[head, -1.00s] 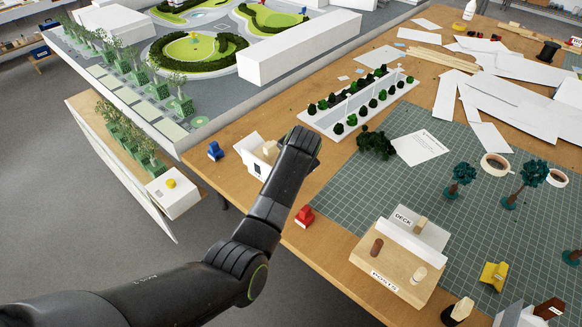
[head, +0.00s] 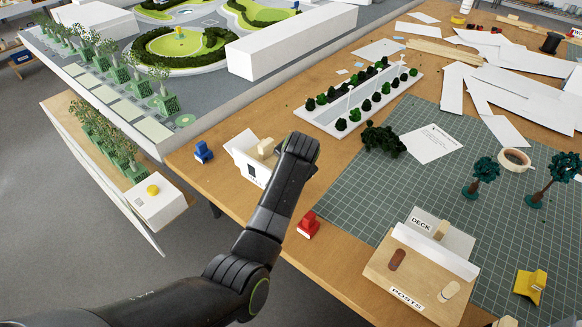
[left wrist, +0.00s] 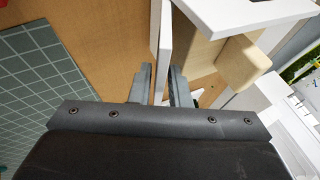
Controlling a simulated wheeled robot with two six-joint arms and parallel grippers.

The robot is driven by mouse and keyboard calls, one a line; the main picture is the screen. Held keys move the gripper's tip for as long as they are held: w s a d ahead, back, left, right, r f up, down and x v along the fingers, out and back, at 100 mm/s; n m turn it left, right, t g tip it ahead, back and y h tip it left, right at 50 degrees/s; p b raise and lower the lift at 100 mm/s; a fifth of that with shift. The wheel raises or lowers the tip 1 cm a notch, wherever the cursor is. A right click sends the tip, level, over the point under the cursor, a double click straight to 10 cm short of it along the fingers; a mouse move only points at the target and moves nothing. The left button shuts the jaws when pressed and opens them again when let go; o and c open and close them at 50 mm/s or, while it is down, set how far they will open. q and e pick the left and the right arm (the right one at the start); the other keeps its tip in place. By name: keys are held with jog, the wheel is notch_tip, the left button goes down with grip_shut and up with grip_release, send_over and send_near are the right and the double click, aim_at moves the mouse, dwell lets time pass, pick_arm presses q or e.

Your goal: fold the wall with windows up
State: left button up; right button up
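The white wall with a dark window opening (head: 241,155) belongs to a small white model near the table's left edge. A pale wooden block (head: 265,148) stands behind it. My left wrist (head: 298,146) is just right of the model in the head view and hides my fingers and part of the wall. In the left wrist view, a white panel (left wrist: 162,40) seen nearly edge-on runs between the two fingers of my left gripper (left wrist: 160,82). The fingers are close together with the panel filling the narrow gap. The wooden block (left wrist: 242,66) is to its right. My right gripper is out of view.
A blue piece (head: 203,151) and a red piece (head: 308,224) stand left and right of the model. The landscape model (head: 205,125) is behind. A tree planter (head: 362,97), cutting mat (head: 350,185) and wooden deck-and-posts stand (head: 385,262) lie to the right.

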pick_arm(q)
jog(key=shift+s+r, duration=0.1)
jog(key=shift+s, duration=0.05)
jog(key=shift+c, duration=0.2)
grip_shut()
jog(key=shift+a+r+p, duration=0.15)
jog(key=shift+r+p, duration=0.1)
jog(key=shift+p, duration=0.75)
jog(key=shift+w+a+f+g+h+p, duration=0.1)
jog(key=shift+w+a+g+h+p, duration=0.15)
jog(key=shift+h+p, duration=0.2)
jog(key=shift+d+f, duration=0.1)
jog(key=shift+o, duration=0.2)
grip_release()
